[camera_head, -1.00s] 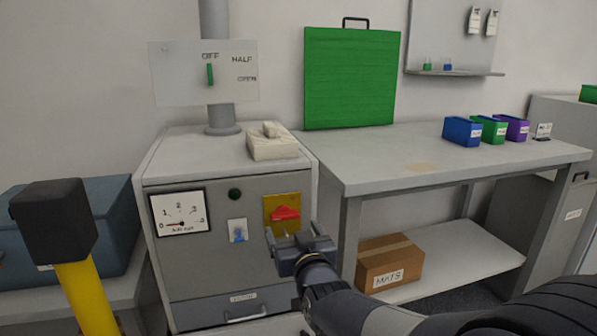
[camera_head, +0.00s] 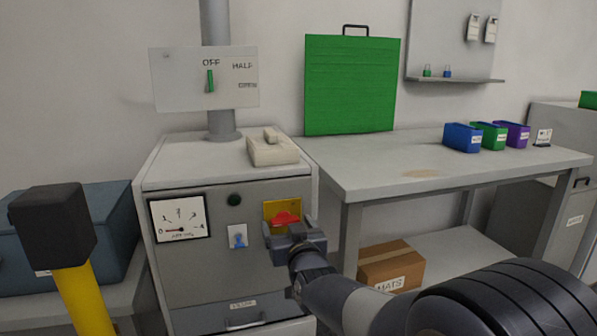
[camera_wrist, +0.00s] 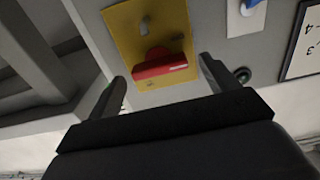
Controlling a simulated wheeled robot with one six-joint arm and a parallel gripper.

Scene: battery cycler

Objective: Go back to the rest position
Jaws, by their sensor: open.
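My gripper (camera_head: 295,232) is in front of the grey cabinet (camera_head: 200,265), just below and in front of a red handle (camera_head: 286,218) on a yellow plate (camera_head: 270,208). In the wrist view the gripper (camera_wrist: 165,85) is open, its two fingers spread apart. The red handle (camera_wrist: 165,66) shows between and beyond the fingertips, lying crosswise on the yellow plate (camera_wrist: 120,35). Nothing is held between the fingers. Whether a finger touches the handle is hard to tell.
A dial gauge (camera_head: 180,219), a dark round button (camera_head: 235,200) and a blue switch (camera_head: 238,238) are on the cabinet front. A grey workbench (camera_head: 380,165) stands to the right, with a cardboard box (camera_head: 392,262) below. A black-headed yellow-handled mallet (camera_head: 55,225) is at the left.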

